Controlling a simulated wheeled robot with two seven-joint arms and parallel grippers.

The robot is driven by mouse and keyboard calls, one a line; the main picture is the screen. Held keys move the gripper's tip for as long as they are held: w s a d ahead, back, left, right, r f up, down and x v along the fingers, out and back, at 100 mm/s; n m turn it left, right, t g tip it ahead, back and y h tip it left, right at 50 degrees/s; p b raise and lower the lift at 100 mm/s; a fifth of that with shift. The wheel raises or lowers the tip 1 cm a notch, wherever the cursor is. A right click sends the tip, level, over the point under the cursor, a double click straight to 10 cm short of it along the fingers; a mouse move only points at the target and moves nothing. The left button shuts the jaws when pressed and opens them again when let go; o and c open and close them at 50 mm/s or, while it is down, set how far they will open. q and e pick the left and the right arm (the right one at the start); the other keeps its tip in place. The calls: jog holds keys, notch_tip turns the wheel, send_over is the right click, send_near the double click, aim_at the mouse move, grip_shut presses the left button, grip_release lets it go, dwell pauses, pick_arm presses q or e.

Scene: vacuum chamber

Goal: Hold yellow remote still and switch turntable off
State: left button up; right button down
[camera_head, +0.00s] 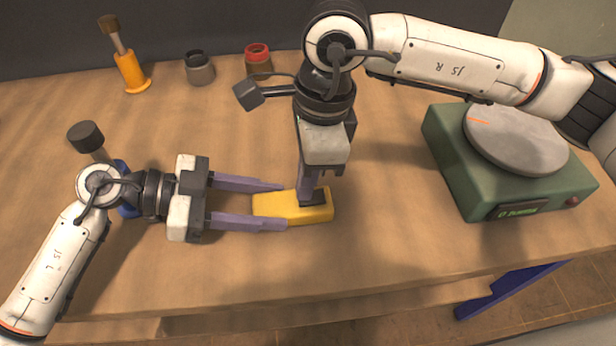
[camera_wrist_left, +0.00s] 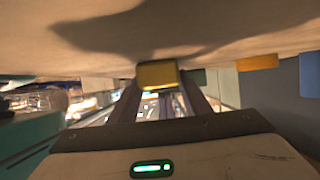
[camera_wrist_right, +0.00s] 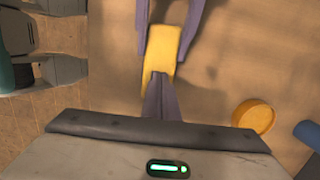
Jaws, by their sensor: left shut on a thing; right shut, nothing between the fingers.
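The yellow remote (camera_head: 275,205) lies on the table in front of me. My left gripper (camera_head: 285,205) is shut on it, one finger along each long side; the remote also shows between those fingers in the left wrist view (camera_wrist_left: 158,75). My right gripper (camera_head: 308,200) is shut and empty, pointing down at the right part of the remote. In the right wrist view its closed fingertips (camera_wrist_right: 158,76) overlap the remote (camera_wrist_right: 162,50); whether they touch it I cannot tell. The green turntable (camera_head: 470,175) stands at the right with a round grey plate and a lit green display.
An orange-handled tool (camera_head: 131,72), a grey cup (camera_head: 199,70) and a red-rimmed cup (camera_head: 257,60) stand at the back. A blue-based thing with a dark knob (camera_head: 87,137) is partly behind my left arm. The table front right of the remote is clear.

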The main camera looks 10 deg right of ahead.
jog(key=shift+s+d+f, duration=0.1)
jog(key=shift+d+f, duration=0.05)
jog(key=shift+f, duration=0.2)
